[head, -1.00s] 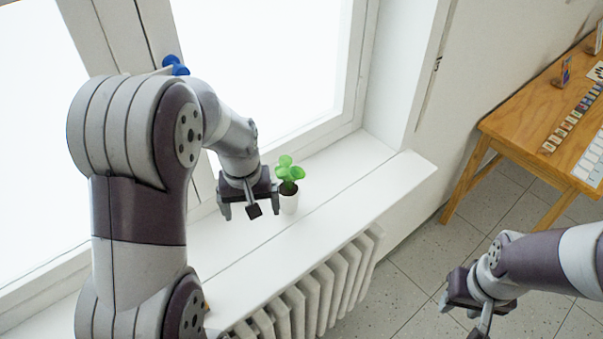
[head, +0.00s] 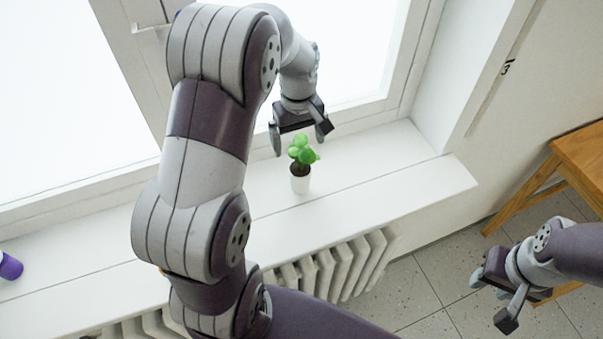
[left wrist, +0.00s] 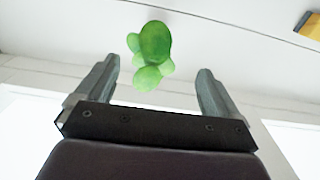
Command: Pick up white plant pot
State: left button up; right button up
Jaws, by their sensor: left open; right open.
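The white plant pot (head: 300,183) stands upright on the white windowsill, holding a small green plant (head: 302,152). My left gripper (head: 300,146) is open, above and behind the pot on the window side, with its fingers pointing down. In the left wrist view the green plant (left wrist: 152,55) shows between and beyond the two open fingers (left wrist: 160,88); the leaves hide the pot there. Nothing is held. My right gripper (head: 489,303) is open and empty at the lower right, over the floor, far from the pot.
The windowsill (head: 400,188) is clear around the pot. A radiator (head: 345,268) is below its front edge. The window frame (head: 408,65) is close behind my left arm. A purple object (head: 9,266) lies at the far left. A wooden table (head: 585,160) stands at the right.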

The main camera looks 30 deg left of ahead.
aim_at(300, 166)
pick_arm(q)
jog(key=f+p, duration=0.1)
jog(key=f, duration=0.2)
jog(key=f+p, duration=0.1)
jog(key=f, duration=0.2)
jog(key=f+p, duration=0.1)
jog(key=f, duration=0.3)
jog(key=shift+w, duration=0.4)
jog(key=shift+w+a+f, duration=0.1)
jog(key=shift+f, duration=0.35)
jog(key=c, duration=1)
jog(key=shift+r, duration=0.1)
jog(key=c, duration=0.4)
